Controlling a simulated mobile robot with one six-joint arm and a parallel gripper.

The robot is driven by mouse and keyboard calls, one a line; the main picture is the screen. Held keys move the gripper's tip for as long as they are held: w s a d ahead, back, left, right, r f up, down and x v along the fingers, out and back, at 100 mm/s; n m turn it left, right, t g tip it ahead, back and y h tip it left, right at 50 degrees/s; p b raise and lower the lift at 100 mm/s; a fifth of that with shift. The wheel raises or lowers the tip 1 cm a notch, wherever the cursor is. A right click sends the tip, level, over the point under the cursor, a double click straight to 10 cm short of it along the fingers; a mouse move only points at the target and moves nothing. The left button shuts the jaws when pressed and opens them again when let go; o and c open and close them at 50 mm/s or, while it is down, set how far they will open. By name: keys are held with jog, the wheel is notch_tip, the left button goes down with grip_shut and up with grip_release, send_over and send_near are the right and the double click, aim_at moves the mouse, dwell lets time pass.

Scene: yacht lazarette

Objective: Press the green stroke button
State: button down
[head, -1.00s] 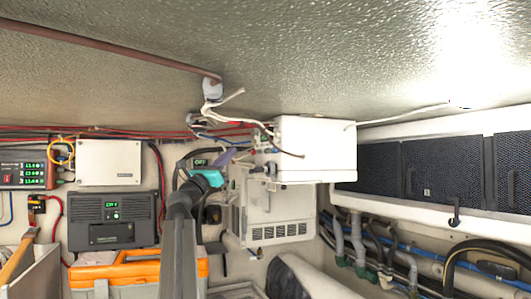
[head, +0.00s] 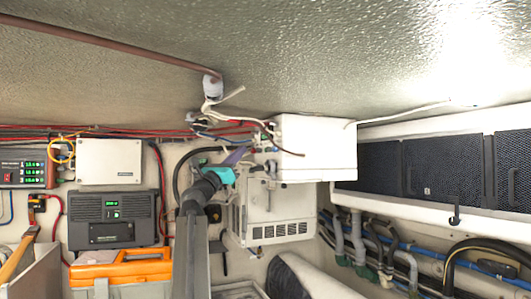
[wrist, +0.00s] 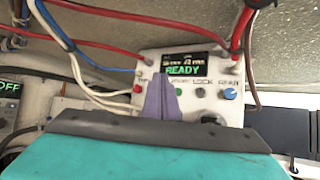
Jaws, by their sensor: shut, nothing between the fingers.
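The control panel (wrist: 205,70) is a white plate with a lit display reading READY and a row of labelled controls. The green button (wrist: 179,92) sits on it just right of my fingertips, its label partly hidden. My gripper (wrist: 160,84) is shut and empty, its purple fingers pointing at the panel and covering part of its lower left. I cannot tell whether the fingertips touch the panel. In the head view my gripper (head: 242,150) points up and right at the left side of the white box (head: 315,150); the green button is too small to make out there.
A red button (wrist: 138,88) and a blue knob (wrist: 229,93) flank the green button. Red, blue and white cables (wrist: 80,65) hang around the panel's left. An orange toolbox (head: 122,272) stands lower left. The ceiling is close above the box.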

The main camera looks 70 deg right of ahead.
jog(key=shift+s+d, duration=0.85)
jog(key=shift+s, duration=0.2)
jog(key=shift+s+d, duration=0.8)
jog(key=shift+s, duration=0.2)
jog(key=shift+s+d, duration=0.5)
jog(key=shift+s, duration=0.15)
dwell(2.0)
jog(key=shift+w+a, duration=0.1)
jog(key=shift+w, duration=0.05)
jog(key=shift+w+a, duration=0.4)
jog(key=shift+w, duration=0.05)
dwell(0.5)
jog(key=w+a, duration=0.1)
jog(key=w, duration=0.1)
jog(key=w+a, duration=0.2)
jog(key=shift+p, duration=0.35)
dwell(1.0)
